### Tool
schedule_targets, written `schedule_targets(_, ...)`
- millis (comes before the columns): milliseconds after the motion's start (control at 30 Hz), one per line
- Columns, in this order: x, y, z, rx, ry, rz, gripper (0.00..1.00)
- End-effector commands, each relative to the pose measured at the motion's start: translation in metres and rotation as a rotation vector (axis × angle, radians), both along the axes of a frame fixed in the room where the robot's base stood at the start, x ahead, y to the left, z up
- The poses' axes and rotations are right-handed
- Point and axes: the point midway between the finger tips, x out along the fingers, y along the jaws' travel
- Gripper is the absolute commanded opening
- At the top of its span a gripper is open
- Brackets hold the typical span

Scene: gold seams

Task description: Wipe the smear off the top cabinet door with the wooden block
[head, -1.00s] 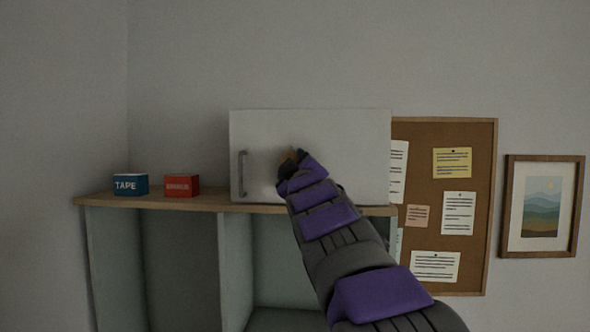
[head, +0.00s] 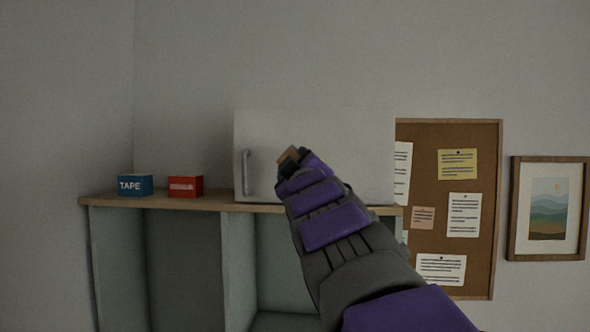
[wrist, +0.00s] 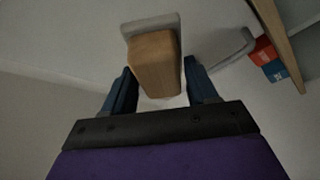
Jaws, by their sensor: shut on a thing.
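The white top cabinet door (head: 355,150) is closed and stands above the wooden shelf top in the head view. Its grey bar handle (head: 248,172) is on its left side and also shows in the wrist view (wrist: 232,48). My gripper (head: 292,166) is in front of the door, right of the handle, and is shut on the wooden block (head: 288,154). In the wrist view the block (wrist: 153,62) sits between the two blue fingers, with a grey pad (wrist: 150,25) on its far end. I cannot tell if the pad touches the door. I cannot make out the smear; my arm hides part of the door.
A blue TAPE box (head: 135,184) and a red box (head: 185,186) stand on the shelf top (head: 215,204), left of the door. A cork board (head: 480,220) with papers and a framed picture (head: 547,208) hang on the right. The wall above is clear.

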Motion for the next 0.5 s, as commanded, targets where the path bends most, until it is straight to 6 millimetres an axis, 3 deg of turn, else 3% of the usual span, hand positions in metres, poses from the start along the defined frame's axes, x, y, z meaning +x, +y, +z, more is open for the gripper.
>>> schedule_targets(500, -0.029, 0.000, -0.001, 0.001, 0.000, 0.000, 0.33)
